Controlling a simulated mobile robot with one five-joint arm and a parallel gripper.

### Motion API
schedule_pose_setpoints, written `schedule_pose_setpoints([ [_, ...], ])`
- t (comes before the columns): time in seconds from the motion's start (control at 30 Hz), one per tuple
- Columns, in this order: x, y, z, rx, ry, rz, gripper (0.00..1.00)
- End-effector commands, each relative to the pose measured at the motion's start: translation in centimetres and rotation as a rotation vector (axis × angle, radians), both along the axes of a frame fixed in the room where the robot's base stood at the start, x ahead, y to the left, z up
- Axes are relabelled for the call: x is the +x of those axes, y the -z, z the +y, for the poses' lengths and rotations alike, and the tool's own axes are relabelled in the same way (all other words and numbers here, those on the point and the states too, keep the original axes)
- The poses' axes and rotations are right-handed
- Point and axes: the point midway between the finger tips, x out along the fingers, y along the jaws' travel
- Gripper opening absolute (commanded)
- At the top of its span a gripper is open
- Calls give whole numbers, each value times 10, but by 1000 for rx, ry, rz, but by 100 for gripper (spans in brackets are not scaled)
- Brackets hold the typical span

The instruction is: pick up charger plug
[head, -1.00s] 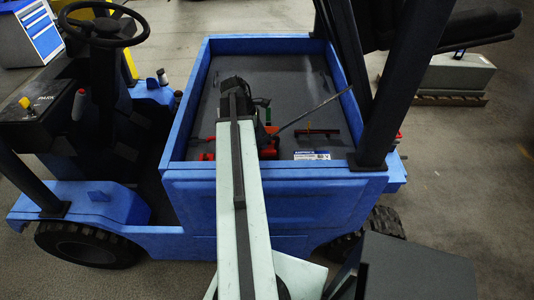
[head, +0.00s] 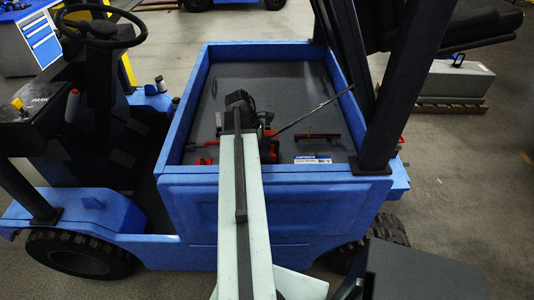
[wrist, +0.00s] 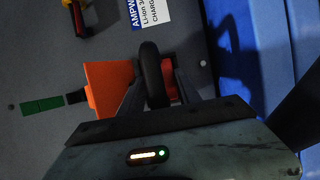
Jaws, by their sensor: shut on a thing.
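My gripper (wrist: 158,88) points down into the blue vehicle's grey cargo bed. Its fingers are shut on a dark, rounded piece (wrist: 150,70) with orange parts beside it (wrist: 108,85), seemingly the charger plug. The fingers and gripper body hide part of it. I cannot tell whether it is clear of the bed floor. In the head view, my arm hides much of the grip; a red-orange part (head: 268,150) shows just right of it.
The bed has raised blue walls (head: 270,173). A white-and-blue label (head: 312,159) lies near the front wall, and a dark red bar (head: 318,137) lies behind it. A thin dark rod (head: 312,113) slants to the right wall. A green piece (wrist: 42,104) lies left in the wrist view.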

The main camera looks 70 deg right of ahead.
Motion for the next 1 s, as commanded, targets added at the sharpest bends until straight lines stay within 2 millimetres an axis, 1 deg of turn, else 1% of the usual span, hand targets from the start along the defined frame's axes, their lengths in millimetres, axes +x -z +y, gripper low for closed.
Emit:
schedule_pose_setpoints([
  [0.17, 0, -8, 0, 0, 0, 1, 0],
  [0.27, 0, -22, 0, 0, -1, 1, 0],
  [0.6, 1, -91, 0, 0, -1, 1, 0],
  [0.67, 1, -98, 0, -1, -1, 1, 0],
  [0.77, 1, -103, 0, -1, -1, 1, 0],
  [1.0, 1, -100, 0, -1, -2, 1, 0],
])
